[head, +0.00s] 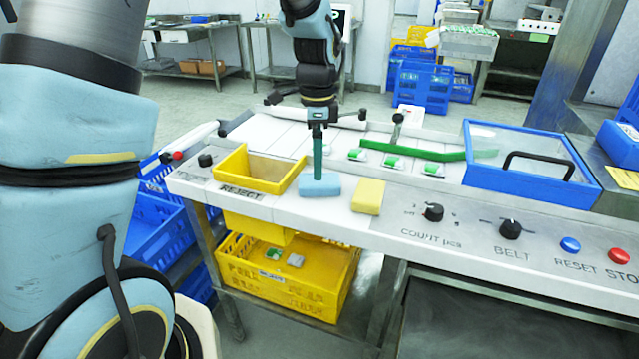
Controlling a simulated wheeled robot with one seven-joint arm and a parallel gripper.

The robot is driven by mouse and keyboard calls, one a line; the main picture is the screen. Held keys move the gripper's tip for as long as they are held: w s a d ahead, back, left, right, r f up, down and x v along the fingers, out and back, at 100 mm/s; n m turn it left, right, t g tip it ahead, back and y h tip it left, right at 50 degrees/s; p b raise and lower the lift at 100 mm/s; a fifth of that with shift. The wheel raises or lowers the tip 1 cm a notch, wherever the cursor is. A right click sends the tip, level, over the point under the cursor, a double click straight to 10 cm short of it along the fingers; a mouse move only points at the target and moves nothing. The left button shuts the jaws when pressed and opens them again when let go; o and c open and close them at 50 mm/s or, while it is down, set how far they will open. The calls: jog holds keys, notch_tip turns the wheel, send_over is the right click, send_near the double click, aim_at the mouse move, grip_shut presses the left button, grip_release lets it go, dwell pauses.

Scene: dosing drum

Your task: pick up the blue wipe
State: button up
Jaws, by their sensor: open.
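The blue wipe (319,184) is a light blue block lying flat on the white machine top, between the yellow reject tray and a yellow block. My gripper (318,170) is directly above it, pointing down, with its narrow green-grey fingers reaching to the wipe's top or just behind it. The jaws are open. I cannot tell from this angle whether the fingers touch the wipe or straddle it.
The yellow reject tray (262,168) is close on the left and the yellow block (368,196) close on the right. A green guide bar (415,151) and several green-white packs lie behind. A blue clear-lidded box (530,160) stands right. Knobs and buttons line the front edge.

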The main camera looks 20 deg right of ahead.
jog(key=shift+s+d+f+p, duration=0.15)
jog(key=shift+f+p, duration=0.15)
jog(key=shift+f, duration=0.6)
jog(key=shift+d+f+p, duration=0.2)
jog(key=shift+f+p, duration=0.05)
jog(key=shift+f, duration=0.65)
jog(key=shift+s+d+f+p, duration=0.15)
jog(key=shift+f+p, duration=0.15)
jog(key=shift+f, duration=0.6)
jog(key=shift+w, duration=0.1)
jog(key=shift+c, duration=0.4)
jog(key=c, duration=1.3)
notch_tip(320, 180, up, 10)
jog(key=shift+r+b, duration=0.1)
jog(key=shift+b, duration=0.85)
